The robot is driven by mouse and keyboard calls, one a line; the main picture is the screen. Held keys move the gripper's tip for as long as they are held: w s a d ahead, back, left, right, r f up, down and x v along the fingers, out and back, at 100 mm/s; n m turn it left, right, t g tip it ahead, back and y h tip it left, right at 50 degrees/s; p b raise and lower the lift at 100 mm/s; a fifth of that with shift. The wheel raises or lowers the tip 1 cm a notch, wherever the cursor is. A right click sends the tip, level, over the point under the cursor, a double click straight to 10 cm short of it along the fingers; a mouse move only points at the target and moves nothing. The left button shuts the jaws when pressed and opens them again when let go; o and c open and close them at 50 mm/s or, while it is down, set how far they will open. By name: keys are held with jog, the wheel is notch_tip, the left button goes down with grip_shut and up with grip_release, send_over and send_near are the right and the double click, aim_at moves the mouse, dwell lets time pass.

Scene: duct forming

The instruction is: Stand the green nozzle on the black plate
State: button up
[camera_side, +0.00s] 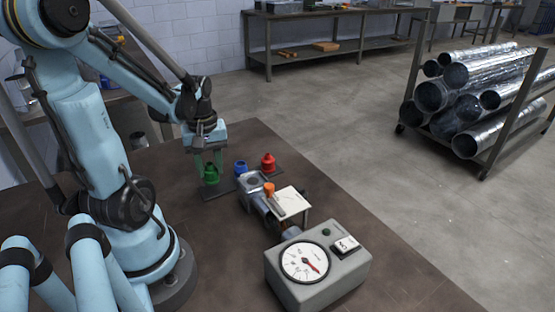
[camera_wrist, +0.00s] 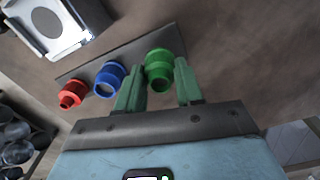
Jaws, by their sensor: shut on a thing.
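The green nozzle (camera_side: 211,176) is between the two green fingers of my gripper (camera_side: 208,165), which is shut on it. It also shows between the fingers in the wrist view (camera_wrist: 159,68). The nozzle is upright at the left end of the black plate (camera_side: 219,192). I cannot tell whether its base touches the plate or is slightly above it. The blue nozzle (camera_side: 240,168) and the red nozzle (camera_side: 268,162) stand on the same plate, to the right of the green one. In the wrist view the plate (camera_wrist: 128,52) is a dark strip behind all three nozzles.
A metal fixture (camera_side: 254,184) with an orange part (camera_side: 269,189) and a pale flat plate (camera_side: 292,201) is close in front of the nozzles. A grey gauge box (camera_side: 318,272) sits nearer the camera. The brown tabletop (camera_side: 398,275) is bare at right.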

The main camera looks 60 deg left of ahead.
aim_at(209, 164)
jog(key=shift+f, duration=1.3)
jog(key=o, duration=1)
jog(key=shift+f, duration=0.15)
notch_tip(209, 164, up, 12)
jog(key=shift+r, duration=0.1)
jog(key=shift+w+d, duration=0.15)
jog(key=shift+d, duration=0.05)
jog(key=w+d+m+t, duration=0.3)
jog(key=w+d+m, duration=0.2)
jog(key=d+m, duration=0.2)
jog(key=w+d+m+t, duration=0.4)
jog(key=d+m, duration=0.4)
jog(key=d, duration=0.3)
jog(key=shift+w+f, duration=0.25)
jog(key=shift+w, duration=0.1)
